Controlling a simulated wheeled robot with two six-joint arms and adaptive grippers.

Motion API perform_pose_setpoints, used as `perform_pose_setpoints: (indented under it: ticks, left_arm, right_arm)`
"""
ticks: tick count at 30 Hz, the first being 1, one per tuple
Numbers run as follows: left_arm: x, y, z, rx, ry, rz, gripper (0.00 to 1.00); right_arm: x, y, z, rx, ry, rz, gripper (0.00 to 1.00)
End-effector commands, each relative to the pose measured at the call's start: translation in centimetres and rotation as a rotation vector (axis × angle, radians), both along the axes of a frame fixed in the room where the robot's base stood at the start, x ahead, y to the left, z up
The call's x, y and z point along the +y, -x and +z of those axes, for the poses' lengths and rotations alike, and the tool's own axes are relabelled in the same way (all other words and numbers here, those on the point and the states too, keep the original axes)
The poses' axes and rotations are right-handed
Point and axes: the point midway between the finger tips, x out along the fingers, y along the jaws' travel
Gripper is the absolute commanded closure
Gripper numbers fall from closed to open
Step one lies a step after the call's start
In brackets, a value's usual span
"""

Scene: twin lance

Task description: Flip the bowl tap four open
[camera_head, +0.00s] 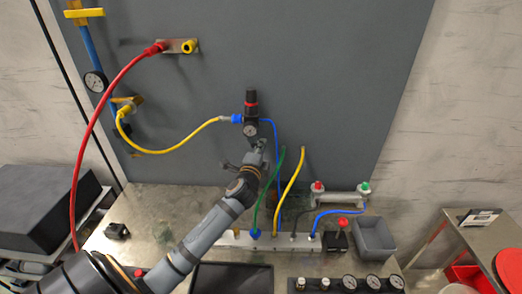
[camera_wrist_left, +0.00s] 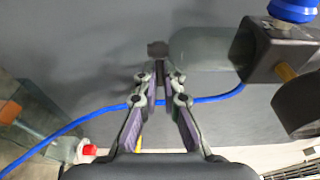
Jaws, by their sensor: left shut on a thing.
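In the wrist view a black filter-regulator body (camera_wrist_left: 270,52) stands at the right, with a translucent grey bowl (camera_wrist_left: 203,48) reaching left from it. The small dark bowl tap (camera_wrist_left: 157,48) is at the bowl's end. My left gripper (camera_wrist_left: 161,78) is shut, its fingertips together at the tap; a thin dark piece running down from the tap is between them. In the head view the regulator (camera_head: 251,102) is on the grey panel and my left gripper (camera_head: 260,146) is just under its gauge. The bowl and tap are hidden there by the gripper. My right gripper is not seen.
A blue hose (camera_wrist_left: 215,98) passes behind my fingers. A yellow hose (camera_head: 180,146) joins the regulator from the left. A red hose (camera_head: 95,118) arcs at the far left. Green and yellow lines rise from the white manifold (camera_head: 275,241). A grey bin (camera_head: 374,240) stands at the right.

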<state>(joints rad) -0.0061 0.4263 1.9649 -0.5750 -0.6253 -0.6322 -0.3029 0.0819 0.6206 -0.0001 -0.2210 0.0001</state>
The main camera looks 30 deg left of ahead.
Motion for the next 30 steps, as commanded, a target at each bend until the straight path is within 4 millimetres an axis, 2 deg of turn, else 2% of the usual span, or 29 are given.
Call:
perform_pose_setpoints:
  ticks: [1, 6, 18, 21, 30]
  left_arm:
    - [-0.1, -0.3, 0.0, -0.011, 0.006, 0.043, 1.0]
    - [0.2, -0.6, 0.2, -0.009, 0.0, 0.169, 1.0]
    - [0.3, -0.6, 0.6, -0.009, -0.008, 0.211, 1.0]
    - [0.3, -0.6, 0.7, -0.01, -0.008, 0.21, 0.83]
    - [0.2, -0.4, 0.3, -0.005, -0.004, 0.209, 0.83]
  right_arm:
    - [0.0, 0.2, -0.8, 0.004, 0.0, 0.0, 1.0]
    - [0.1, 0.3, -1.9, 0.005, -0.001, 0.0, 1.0]
    - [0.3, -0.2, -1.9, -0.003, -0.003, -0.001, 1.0]
    - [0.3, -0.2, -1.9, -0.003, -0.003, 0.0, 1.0]
    - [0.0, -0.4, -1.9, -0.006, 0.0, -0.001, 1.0]
